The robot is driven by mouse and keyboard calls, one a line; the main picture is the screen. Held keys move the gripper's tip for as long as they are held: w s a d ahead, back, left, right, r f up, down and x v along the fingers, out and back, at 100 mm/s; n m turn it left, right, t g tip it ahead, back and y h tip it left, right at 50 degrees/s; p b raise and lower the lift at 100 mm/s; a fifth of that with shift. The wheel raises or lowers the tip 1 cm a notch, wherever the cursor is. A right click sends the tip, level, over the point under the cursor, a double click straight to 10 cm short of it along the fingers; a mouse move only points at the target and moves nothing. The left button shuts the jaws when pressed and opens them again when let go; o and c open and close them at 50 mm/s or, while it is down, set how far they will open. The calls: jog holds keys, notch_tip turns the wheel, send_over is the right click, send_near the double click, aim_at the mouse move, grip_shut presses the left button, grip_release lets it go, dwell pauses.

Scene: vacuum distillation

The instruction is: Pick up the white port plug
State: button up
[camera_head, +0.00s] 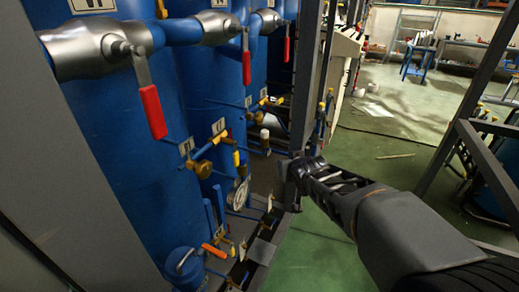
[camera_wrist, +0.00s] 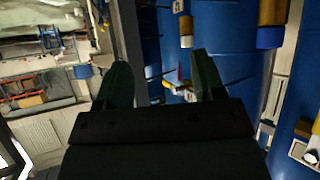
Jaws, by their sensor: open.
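A small white cap that looks like the port plug (camera_head: 265,134) sits upright on a fitting beside the blue tanks in the head view. A white piece below a brass fitting, perhaps the same plug (camera_wrist: 187,41), shows in the wrist view, above the right finger and apart from it. My gripper (camera_head: 290,172) is below and slightly right of the plug in the head view, close to a dark upright post. In the wrist view my gripper (camera_wrist: 160,72) has its two fingers spread wide, with nothing between them.
Blue tanks (camera_head: 150,130) with pipes, red-handled valves (camera_head: 152,111) and brass valves (camera_head: 203,169) crowd the left. A dark frame post (camera_head: 304,75) stands by my gripper.

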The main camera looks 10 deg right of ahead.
aim_at(266, 133)
jog(key=w+t+y+b, duration=0.1)
jog(key=w+t, duration=0.1)
jog(key=w, duration=0.4)
jog(key=w+a+f+n+t+y+b, duration=0.1)
jog(key=w+t+b, duration=0.1)
jog(key=w, duration=0.4)
jog(key=w+a+n+t+y+b, duration=0.1)
jog(key=w+t, duration=0.1)
jog(key=w, duration=0.4)
jog(key=shift+a+f+y+b, duration=0.25)
jog(key=shift+f+y+b, duration=0.05)
jog(key=shift+y+b, duration=0.1)
jog(key=shift+w+a, duration=0.25)
jog(key=shift+w, duration=1.15)
jog(key=shift+w+a, duration=0.2)
jog(key=shift+w, duration=1.2)
jog(key=c, duration=1)
